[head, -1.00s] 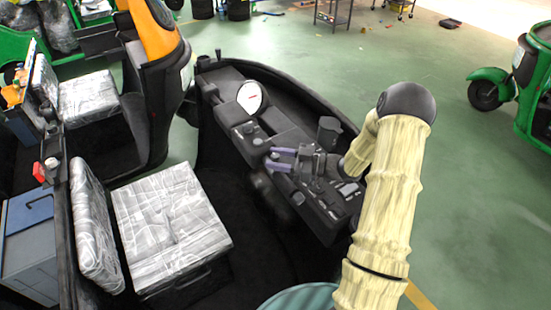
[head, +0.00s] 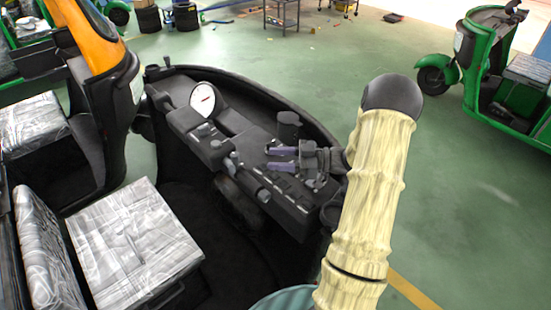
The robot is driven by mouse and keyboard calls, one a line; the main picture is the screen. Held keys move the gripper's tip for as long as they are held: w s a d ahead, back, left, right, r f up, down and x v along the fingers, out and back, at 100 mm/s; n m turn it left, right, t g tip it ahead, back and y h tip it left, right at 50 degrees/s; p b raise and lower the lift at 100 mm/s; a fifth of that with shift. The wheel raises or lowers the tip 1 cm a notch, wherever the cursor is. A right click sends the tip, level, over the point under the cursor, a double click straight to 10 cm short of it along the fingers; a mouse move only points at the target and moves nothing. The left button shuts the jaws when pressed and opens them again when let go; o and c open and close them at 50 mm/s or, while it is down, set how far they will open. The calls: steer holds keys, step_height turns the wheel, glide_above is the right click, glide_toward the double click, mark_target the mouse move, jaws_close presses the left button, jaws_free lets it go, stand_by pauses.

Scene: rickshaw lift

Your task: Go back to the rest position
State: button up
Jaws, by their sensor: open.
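My arm (head: 358,200) comes up from the bottom of the head view in a pale ribbed cover and bends at a dark round joint. My gripper (head: 268,159) reaches left from it, with two purple-grey fingers apart and nothing between them. It is over the dark dashboard (head: 235,125) of the rickshaw, near its row of switches. I cannot tell whether the fingers touch the panel.
A round white gauge (head: 203,99) and a dark cylinder (head: 289,126) are on the dashboard. A plastic-wrapped seat (head: 133,243) is at lower left. A green rickshaw (head: 510,75) stands at upper right. The green floor (head: 450,190) right of my arm is clear.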

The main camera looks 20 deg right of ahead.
steer(key=shift+r, duration=0.1)
step_height(320, 180, up, 10)
steer(key=p, duration=1)
